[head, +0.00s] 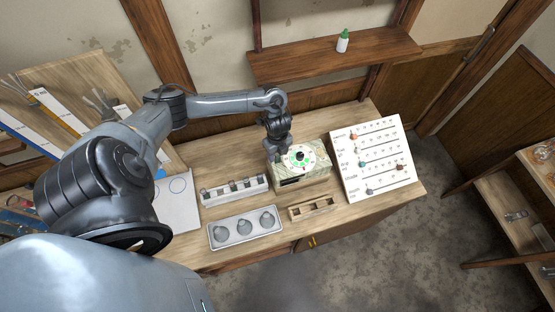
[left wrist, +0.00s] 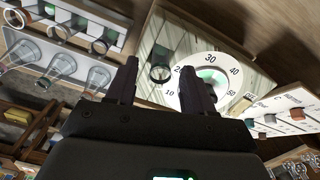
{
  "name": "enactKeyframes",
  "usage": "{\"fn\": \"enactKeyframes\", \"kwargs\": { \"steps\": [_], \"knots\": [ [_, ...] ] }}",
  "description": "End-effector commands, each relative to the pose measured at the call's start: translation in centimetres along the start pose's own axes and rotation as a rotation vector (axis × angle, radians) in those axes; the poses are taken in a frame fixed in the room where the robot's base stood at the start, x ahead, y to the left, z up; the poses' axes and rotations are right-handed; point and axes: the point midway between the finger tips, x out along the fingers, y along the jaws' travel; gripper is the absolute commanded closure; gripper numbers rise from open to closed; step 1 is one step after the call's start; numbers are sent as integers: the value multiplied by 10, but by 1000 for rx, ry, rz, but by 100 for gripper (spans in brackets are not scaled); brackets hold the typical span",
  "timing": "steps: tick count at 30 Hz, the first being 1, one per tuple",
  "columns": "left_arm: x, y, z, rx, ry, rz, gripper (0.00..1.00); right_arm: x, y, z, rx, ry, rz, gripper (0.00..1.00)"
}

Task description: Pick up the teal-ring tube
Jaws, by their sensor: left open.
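My left gripper (head: 277,153) is over the left part of a patterned box with a white dial (head: 315,166). In the left wrist view its fingers (left wrist: 160,68) are apart, with nothing held between them. A small tube-like piece with a dark, slightly teal ring (left wrist: 160,73) shows between and beyond the fingertips, at the box beside the dial (left wrist: 208,80). Whether it is the teal-ring tube is not certain, and in the head view the gripper hides it. Other ringed tubes stand in a white rack (head: 235,193), also seen in the left wrist view (left wrist: 82,18).
A grey tray with three glass flasks (head: 243,228) and a small wooden holder (head: 312,208) lie at the table's front. A white slider board (head: 374,158) stands right of the box. A shelf with a green-capped bottle (head: 343,41) is behind.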

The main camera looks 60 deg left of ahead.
Motion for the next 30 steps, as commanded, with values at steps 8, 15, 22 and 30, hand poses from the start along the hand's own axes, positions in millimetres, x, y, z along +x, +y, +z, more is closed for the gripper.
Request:
{"fn": "enactKeyframes", "kwargs": {
  "steps": [8,15,22,30],
  "knots": [
    [17,0,1,0,-2,-1,48,-1,-1,-1,5,2,-3,57],
    [17,0,1,0,-2,-1,58,-1,-2,-1,9,2,-7,57],
    [17,0,1,0,-2,-1,94,-1,-2,-1,9,2,-7,57],
    [16,0,1,0,-2,-1,100,-1,-2,-1,6,1,-5,57]
  ]
}}
